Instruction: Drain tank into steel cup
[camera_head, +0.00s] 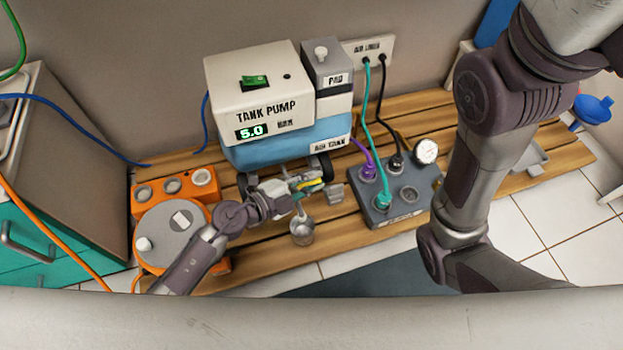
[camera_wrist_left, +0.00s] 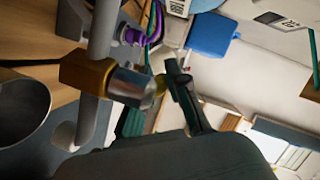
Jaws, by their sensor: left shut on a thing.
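The tank pump (camera_head: 262,85) has a green switch and a display reading 5.0. It sits on the blue air tank (camera_head: 255,152) on the slatted bench. My left gripper (camera_head: 312,185) is at the tank's lower front, shut on a small yellow valve handle (camera_wrist_left: 160,84), mostly hidden by the fingers. In the left wrist view a brass fitting (camera_wrist_left: 88,74) with a metal end and a grey pipe (camera_wrist_left: 102,35) lie beside the fingers. The steel cup (camera_head: 301,233) stands upright below and in front of the gripper; it also shows in the left wrist view (camera_wrist_left: 22,108). My right gripper is out of view.
An orange unit with a round grey lid (camera_head: 175,237) stands left on the bench. A grey hose block (camera_head: 405,207) with a gauge (camera_head: 426,150) stands right. Teal and black hoses run to the wall plate (camera_head: 368,48). My right arm crosses the right side.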

